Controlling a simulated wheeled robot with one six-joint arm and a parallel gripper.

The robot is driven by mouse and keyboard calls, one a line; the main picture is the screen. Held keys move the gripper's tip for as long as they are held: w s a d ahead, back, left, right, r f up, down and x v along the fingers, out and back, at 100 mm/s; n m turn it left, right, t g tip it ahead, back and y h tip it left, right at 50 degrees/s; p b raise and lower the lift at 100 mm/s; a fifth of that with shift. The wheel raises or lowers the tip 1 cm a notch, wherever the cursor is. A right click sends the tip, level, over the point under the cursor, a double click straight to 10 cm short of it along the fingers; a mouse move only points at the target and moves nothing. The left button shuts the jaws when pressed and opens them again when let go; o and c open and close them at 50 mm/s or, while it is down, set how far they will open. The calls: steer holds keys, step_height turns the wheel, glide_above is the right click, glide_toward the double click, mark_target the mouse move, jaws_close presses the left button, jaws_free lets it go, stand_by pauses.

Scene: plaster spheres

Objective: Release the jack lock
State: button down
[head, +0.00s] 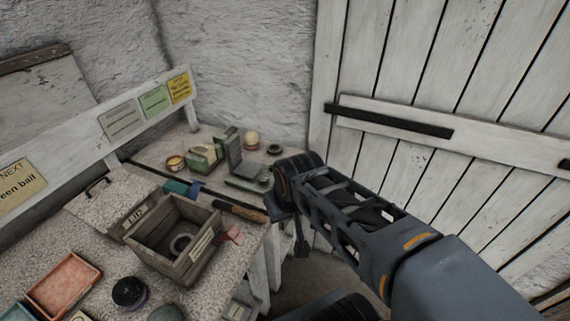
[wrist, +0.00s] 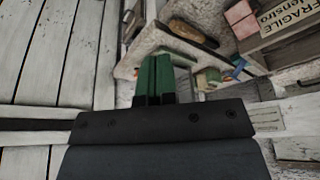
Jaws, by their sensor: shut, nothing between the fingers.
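My gripper (head: 301,243) hangs at the end of my arm, off the right edge of the workbench and in front of the white plank door. In the wrist view its green fingers (wrist: 155,78) are together with nothing between them. A small grey and green device (head: 250,180) with an upright grey block stands on the bench, left of my wrist. I cannot tell whether it is the jack, and I cannot make out a lock on it. My wrist is close to its right end in the head view.
A wooden crate (head: 165,259) holding a dark ring stands on the speckled bench (head: 213,288). A wooden-handled tool (head: 238,209) lies behind it. A pinkish tray (head: 64,284) is at lower left. The plank door (head: 440,70) with a dark bar rises at right.

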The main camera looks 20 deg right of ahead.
steer(key=w+d+f+m+p, duration=0.1)
steer(key=w+d, duration=0.3)
steer(key=w, duration=0.7)
steer(key=w+d+f+m+h+p, duration=0.1)
steer(key=w+d+m, duration=0.3)
steer(key=w, duration=0.7)
steer(key=shift+d+f+g+h+p, duration=0.3)
steer(key=shift+d+p, duration=0.05)
steer(key=shift+d, duration=0.25)
steer(key=shift+w+f, duration=0.1)
steer(key=p+x, duration=0.1)
steer(key=x, duration=0.2)
steer(key=w+x, duration=0.1)
steer(key=x, duration=0.3)
steer(key=w+d+p+x, duration=0.1)
steer(key=x, duration=0.3)
steer(key=shift+d+r+p, duration=0.1)
steer(key=shift+r+p, duration=0.25)
steer(key=shift+r, duration=0.1)
steer(key=shift+w+d+f, duration=0.15)
steer(key=shift+w+d, duration=0.15)
steer(key=shift+w, duration=0.3)
steer(key=shift+w, duration=0.1)
